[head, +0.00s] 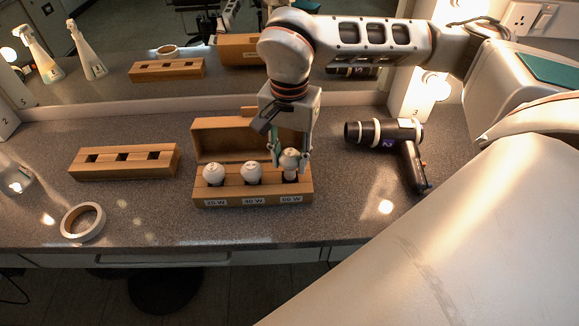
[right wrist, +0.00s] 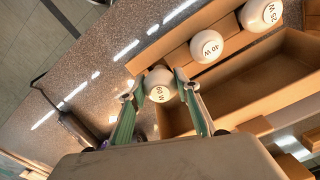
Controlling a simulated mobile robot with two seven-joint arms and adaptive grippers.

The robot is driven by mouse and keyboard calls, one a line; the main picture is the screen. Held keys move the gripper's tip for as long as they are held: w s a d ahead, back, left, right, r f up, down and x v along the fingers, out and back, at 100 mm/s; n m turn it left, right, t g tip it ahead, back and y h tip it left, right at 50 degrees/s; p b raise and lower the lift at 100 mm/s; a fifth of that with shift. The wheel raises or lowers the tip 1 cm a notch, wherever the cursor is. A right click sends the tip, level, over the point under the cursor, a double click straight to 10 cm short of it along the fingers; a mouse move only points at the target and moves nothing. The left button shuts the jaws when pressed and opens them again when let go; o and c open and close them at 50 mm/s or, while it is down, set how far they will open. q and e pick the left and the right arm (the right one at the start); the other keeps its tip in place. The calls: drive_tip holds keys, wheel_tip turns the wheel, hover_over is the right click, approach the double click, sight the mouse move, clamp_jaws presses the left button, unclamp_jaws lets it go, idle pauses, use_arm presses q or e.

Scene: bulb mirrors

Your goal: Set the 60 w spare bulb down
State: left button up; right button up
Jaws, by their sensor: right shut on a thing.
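The 60 W spare bulb (head: 290,158) is a white globe held upright between the fingers of my right gripper (head: 289,164). It sits over the 60 W place of the wooden bulb box (head: 252,200), higher than the neighbouring bulbs, with its dark base showing below. Whether the base is touching the hole I cannot tell. The right wrist view shows the bulb's 60 W print (right wrist: 160,86) between the green fingers. The 40 W bulb (head: 252,172) and 25 W bulb (head: 213,174) stand in the box to its left. My left gripper is not in view.
A wooden block (head: 123,173) with dark holes lies left of the box, and a tape roll (head: 83,222) nearer the front. A black hairdryer (head: 385,132) lies right. The box's open compartment is behind the bulbs. A mirror (head: 225,70) stands at the back.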

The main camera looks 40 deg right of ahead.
sight(290, 169)
drive_tip(key=shift+f, duration=1.65)
drive_tip(key=shift+f, duration=0.15)
drive_tip(key=o, duration=1)
drive_tip(key=shift+o, duration=0.2)
wheel_tip(290, 169, up, 12)
drive_tip(key=shift+r+p, duration=0.2)
drive_tip(key=shift+p, duration=0.25)
drive_tip(key=shift+s+f, duration=0.1)
